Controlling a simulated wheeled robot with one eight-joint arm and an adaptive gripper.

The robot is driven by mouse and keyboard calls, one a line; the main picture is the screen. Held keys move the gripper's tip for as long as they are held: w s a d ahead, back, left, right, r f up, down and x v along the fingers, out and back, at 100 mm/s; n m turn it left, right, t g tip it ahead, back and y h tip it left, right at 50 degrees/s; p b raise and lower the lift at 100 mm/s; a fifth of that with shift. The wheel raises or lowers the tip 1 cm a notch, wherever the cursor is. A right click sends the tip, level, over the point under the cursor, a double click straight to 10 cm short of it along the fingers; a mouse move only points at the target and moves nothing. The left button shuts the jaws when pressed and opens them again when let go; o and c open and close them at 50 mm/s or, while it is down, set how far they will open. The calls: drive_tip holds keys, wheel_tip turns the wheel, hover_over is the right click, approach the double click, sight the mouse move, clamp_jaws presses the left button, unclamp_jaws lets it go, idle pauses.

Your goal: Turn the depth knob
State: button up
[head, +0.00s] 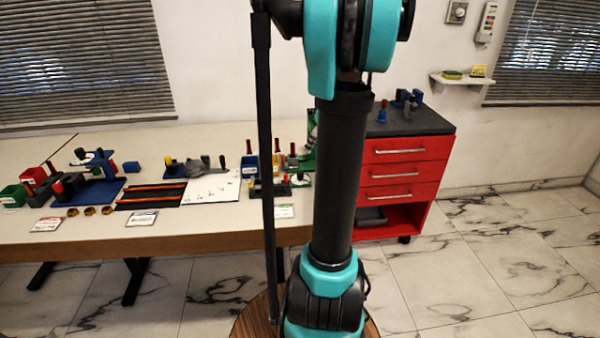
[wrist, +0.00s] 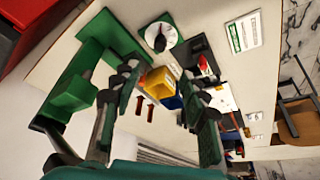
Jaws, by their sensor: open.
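A round white dial (wrist: 170,42) with a black knob (wrist: 160,41) on it sits on a green base near the top centre of the wrist view. It looks like the depth knob, but I cannot read a label on it. My gripper (wrist: 160,88) is open with its fingers spread, and the dial shows beyond and above the fingertips, apart from them. Nothing is held between the fingers.
A green stand (wrist: 72,95) rises left of my gripper. A yellow block (wrist: 158,80) and red-brown pegs (wrist: 140,105) show between the fingers. A white label card (wrist: 243,33) lies right of the dial. A red drawer cabinet (head: 405,172) stands at the table's right end.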

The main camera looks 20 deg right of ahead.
sight(301, 172)
drive_tip(key=x, duration=1.5)
drive_tip(key=shift+f, duration=0.1)
clamp_jaws()
